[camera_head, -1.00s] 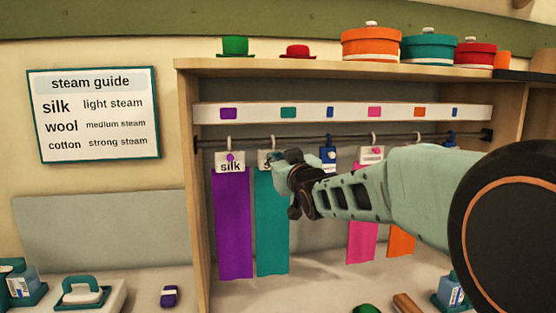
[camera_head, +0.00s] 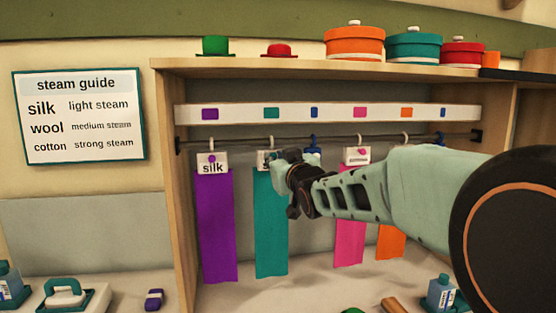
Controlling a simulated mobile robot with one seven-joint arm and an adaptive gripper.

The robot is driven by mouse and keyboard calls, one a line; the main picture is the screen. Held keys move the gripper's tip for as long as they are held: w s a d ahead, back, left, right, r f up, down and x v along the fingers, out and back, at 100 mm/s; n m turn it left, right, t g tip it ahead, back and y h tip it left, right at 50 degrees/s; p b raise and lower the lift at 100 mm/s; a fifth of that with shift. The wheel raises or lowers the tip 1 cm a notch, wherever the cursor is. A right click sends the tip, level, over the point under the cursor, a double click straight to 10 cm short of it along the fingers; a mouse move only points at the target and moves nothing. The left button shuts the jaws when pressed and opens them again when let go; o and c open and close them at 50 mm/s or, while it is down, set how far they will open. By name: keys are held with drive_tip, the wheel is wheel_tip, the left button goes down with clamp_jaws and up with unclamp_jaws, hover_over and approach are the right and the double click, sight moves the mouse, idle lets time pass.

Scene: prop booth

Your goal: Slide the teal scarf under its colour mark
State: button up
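The teal scarf (camera_head: 271,222) hangs by a hook from the dark rail, right of the purple scarf. Its hook lies almost straight below the teal mark (camera_head: 271,113) on the white strip. My gripper (camera_head: 279,164) is at the scarf's white tag, covering the tag's right part. The fingertips are small and partly hidden, but the scarf has moved along with them, so I take them as shut on its tag.
The purple scarf (camera_head: 217,226) hangs at left, with a gap before the teal one. A blue hanger (camera_head: 312,145), a pink scarf (camera_head: 350,240) and an orange scarf (camera_head: 391,242) hang to the right, partly behind my arm. Hats and round boxes stand on the shelf above.

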drive_tip(key=shift+o, duration=1.3)
wheel_tip(320, 180, up, 10)
